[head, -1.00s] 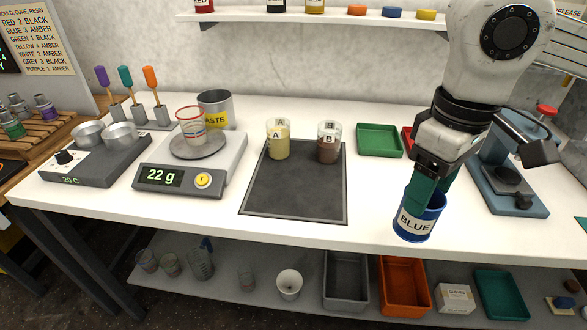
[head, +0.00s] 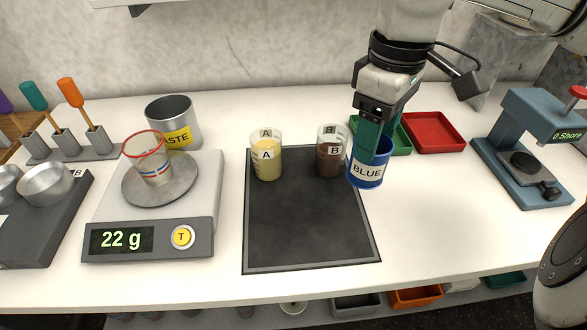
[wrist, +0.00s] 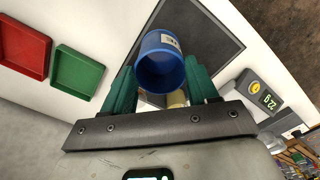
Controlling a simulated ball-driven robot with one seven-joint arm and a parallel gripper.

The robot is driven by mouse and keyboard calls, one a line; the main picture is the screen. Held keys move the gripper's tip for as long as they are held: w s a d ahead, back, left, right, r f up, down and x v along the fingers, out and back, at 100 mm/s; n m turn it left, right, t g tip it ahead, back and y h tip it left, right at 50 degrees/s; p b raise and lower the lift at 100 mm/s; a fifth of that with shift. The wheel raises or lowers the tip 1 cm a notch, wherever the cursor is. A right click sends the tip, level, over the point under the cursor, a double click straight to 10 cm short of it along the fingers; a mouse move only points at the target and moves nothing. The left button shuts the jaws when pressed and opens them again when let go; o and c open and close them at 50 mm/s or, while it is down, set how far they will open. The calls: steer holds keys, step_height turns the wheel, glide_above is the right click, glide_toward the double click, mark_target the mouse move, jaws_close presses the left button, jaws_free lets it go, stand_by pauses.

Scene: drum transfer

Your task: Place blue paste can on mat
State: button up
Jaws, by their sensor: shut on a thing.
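The blue paste can (head: 367,171), labelled BLUE, is between the teal fingers of my gripper (head: 374,140), which is shut on it. In the head view the can is upright at the right edge of the dark mat (head: 310,225), beside beaker B. I cannot tell whether its base touches anything. In the wrist view the can (wrist: 161,64) shows between the two fingers (wrist: 160,88), with the dark mat (wrist: 226,40) behind it. The middle and front of the mat are bare.
Beaker A (head: 266,160) and beaker B (head: 329,158) stand on the mat's back part. A scale (head: 150,235) reading 22 g is at left. A green tray (head: 400,146) and red tray (head: 434,131) lie behind the can; a blue press (head: 525,150) stands at right.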

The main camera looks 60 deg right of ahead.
steer(key=shift+w+d+f+p, duration=0.2)
steer(key=shift+w+f+p, duration=0.3)
steer(key=shift+w+f, duration=1.65)
steer(key=shift+w+d+f+p, duration=0.2)
steer(key=shift+w+f+p, duration=0.25)
steer(key=shift+w+f, duration=1.6)
steer(key=shift+w+d+f+p, duration=0.2)
steer(key=shift+w+f+p, duration=0.3)
steer(key=shift+w+f, duration=1.65)
steer(key=shift+b, duration=0.3)
steer(key=o, duration=1.5)
steer(key=shift+c, duration=0.2)
steer(key=shift+r+p, duration=0.25)
steer(key=shift+p, duration=0.15)
step_height(320, 180, up, 12)
steer(key=b, duration=0.1)
steer(key=shift+b, duration=0.3)
